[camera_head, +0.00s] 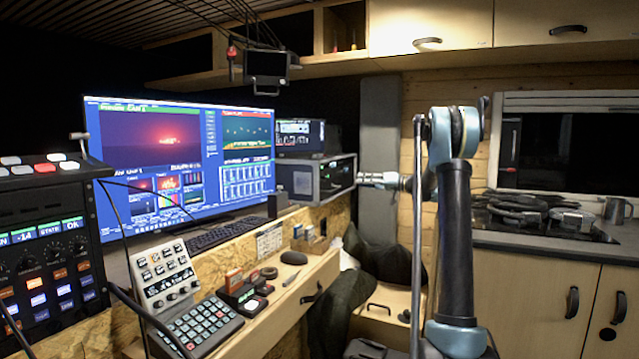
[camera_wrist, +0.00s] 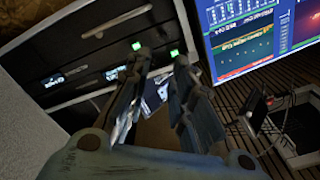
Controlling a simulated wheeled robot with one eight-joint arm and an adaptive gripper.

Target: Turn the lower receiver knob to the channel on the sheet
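The receiver rack (camera_head: 300,178) stands right of the large monitor, with its front turned to the right. In the wrist view its dark front panels (camera_wrist: 85,50) show small lit displays and pale handle bars. My gripper (camera_head: 362,180) is at the rack's front, level with its lower part. In the wrist view my gripper (camera_wrist: 156,62) has its two fingers apart, pointing at the panel, with bright green spots near the tips. I cannot make out the lower knob; the fingers cover that area. A small printed sheet (camera_head: 269,241) stands at the desk's back edge; its writing is too small to read.
The large monitor (camera_head: 180,165) is left of the rack, with a keyboard (camera_head: 215,235) below it. A second screen unit (camera_head: 300,137) sits above the rack. A dark chair or jacket (camera_head: 345,290) is below my arm. A counter with a stove is at right.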

